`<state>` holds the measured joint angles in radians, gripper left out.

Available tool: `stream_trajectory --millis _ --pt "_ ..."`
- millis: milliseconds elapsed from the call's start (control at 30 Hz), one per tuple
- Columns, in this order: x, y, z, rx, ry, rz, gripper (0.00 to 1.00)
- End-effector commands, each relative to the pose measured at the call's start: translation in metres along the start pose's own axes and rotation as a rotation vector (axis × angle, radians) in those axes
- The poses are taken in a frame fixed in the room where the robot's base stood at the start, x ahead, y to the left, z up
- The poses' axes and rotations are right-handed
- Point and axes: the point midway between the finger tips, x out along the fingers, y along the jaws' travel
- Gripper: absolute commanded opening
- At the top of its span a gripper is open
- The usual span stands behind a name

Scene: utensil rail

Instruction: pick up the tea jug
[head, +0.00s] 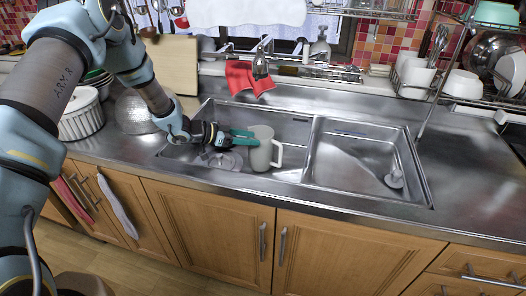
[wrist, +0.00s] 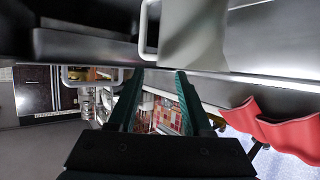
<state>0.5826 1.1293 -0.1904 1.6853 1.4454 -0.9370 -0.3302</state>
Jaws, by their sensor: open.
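The tea jug (head: 262,151) is a pale grey, upright jug with a loop handle on its right, standing in the left basin of the steel sink. My gripper (head: 246,138) comes in from the left with its teal fingers open, at the jug's upper left side. In the wrist view the jug (wrist: 198,38) shows large at the top, beyond the open fingers (wrist: 160,82). Its handle (wrist: 148,28) shows at its left there. The jug is not gripped. I cannot tell whether a finger touches it.
The sink (head: 310,165) has a divider right of the jug. A red cloth (head: 246,78) hangs by the faucet behind it; it also shows in the wrist view (wrist: 285,130). A metal bowl (head: 135,112) and white ribbed pot (head: 80,117) stand left. The right counter is clear.

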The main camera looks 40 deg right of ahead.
Motion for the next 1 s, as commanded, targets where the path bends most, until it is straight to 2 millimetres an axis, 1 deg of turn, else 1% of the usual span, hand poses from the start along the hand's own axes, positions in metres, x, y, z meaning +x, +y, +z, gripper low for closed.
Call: stream_trajectory --millis 133,300,400,533,733,1000 --pt "0.011 0.0 -0.001 0.001 0.0 0.001 0.5" --pt "0.037 0.0 -0.002 0.0 0.0 0.001 0.5" --pt "0.049 0.0 -0.002 0.001 0.0 0.0 0.5" --pt "0.056 -0.001 0.0 0.001 -0.001 -0.002 0.5" --pt "0.057 -0.001 0.0 0.001 -0.001 -0.002 0.5" --pt "0.057 -0.001 0.0 0.001 -0.001 -0.002 0.19"
